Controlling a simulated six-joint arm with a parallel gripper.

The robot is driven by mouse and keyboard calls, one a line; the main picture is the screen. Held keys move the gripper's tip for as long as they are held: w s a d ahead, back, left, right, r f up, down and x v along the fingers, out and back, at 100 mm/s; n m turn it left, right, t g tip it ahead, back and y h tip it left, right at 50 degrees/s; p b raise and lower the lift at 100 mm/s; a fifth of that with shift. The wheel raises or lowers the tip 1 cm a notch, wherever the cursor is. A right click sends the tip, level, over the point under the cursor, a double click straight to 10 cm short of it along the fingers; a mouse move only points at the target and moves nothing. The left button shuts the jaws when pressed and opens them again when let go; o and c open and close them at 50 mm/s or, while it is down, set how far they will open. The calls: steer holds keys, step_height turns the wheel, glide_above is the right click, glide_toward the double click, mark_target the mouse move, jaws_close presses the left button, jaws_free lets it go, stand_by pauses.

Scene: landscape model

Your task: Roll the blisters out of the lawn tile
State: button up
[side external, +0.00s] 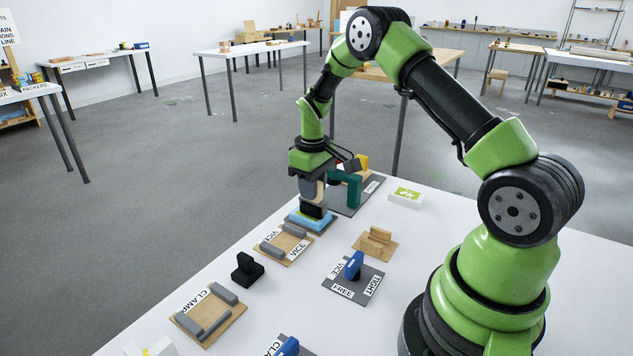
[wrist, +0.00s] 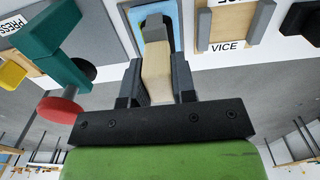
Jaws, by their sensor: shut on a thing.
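My gripper (side external: 312,184) is low over the far side of the table, and its fingers also show in the wrist view (wrist: 157,88). It is shut on a pale wooden-handled tool (wrist: 155,70) with a dark end, which I cannot identify surely as a roller. In the side view the tool's black lower block (side external: 313,211) is upright over a light blue pad (side external: 295,217) on a dark base. The blue pad (wrist: 175,18) shows beyond the tool in the wrist view. I cannot tell whether block and pad touch. No tile with visible grass or blisters can be made out.
A teal press (side external: 354,190) stands close behind my gripper. A wooden vice (side external: 283,246) lies in front of the pad. A clamp board (side external: 209,318), black stand (side external: 246,270), blue-handled fixture (side external: 354,266), wooden block (side external: 375,241) and white-green box (side external: 406,197) share the table.

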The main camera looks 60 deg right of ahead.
steer(key=shift+a, duration=0.5)
steer(key=shift+a+r, duration=0.1)
steer(key=shift+a, duration=0.05)
step_height(320, 180, up, 8)
stand_by(0.6)
